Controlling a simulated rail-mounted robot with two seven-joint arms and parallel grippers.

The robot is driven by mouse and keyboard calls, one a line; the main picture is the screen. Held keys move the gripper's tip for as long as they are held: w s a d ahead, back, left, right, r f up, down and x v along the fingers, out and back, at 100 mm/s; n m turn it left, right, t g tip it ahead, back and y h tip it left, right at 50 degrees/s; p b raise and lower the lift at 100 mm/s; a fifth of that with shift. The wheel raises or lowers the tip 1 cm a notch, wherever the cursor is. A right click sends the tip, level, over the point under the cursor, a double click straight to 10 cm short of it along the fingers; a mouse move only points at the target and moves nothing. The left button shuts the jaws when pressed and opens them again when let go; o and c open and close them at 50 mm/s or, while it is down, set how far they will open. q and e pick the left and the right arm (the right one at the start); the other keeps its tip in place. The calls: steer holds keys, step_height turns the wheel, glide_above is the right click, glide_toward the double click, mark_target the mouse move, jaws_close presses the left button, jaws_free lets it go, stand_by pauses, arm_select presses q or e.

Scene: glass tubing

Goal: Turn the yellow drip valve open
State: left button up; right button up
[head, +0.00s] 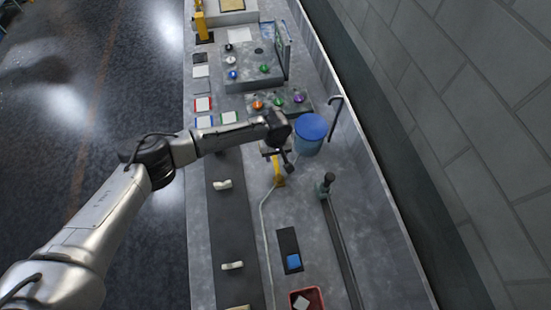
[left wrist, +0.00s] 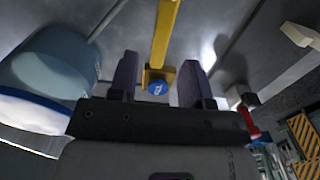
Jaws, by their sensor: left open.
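The yellow drip valve (head: 278,174) shows in the head view just below my left gripper (head: 279,154), partly hidden by it. In the left wrist view a long yellow bar (left wrist: 165,35) ends in a yellow block with a round blue cap (left wrist: 158,88). My left gripper (left wrist: 158,72) is open, with one dark purple finger on each side of this yellow part. I see gaps between the fingers and the yellow block, and cannot tell how deep it sits between them. My right gripper is not in view.
A blue barrel (head: 311,128) stands close right of the gripper and also fills the left of the left wrist view (left wrist: 55,65). A pale hose (head: 264,222) runs along the bench. Coloured knobs (head: 278,101) sit on a grey block behind. A red bin (head: 306,293) is at the front.

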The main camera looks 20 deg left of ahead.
mark_target(276, 161)
arm_select(q)
steer(key=shift+f, duration=1.7)
steer(key=shift+c, duration=0.3)
jaws_close()
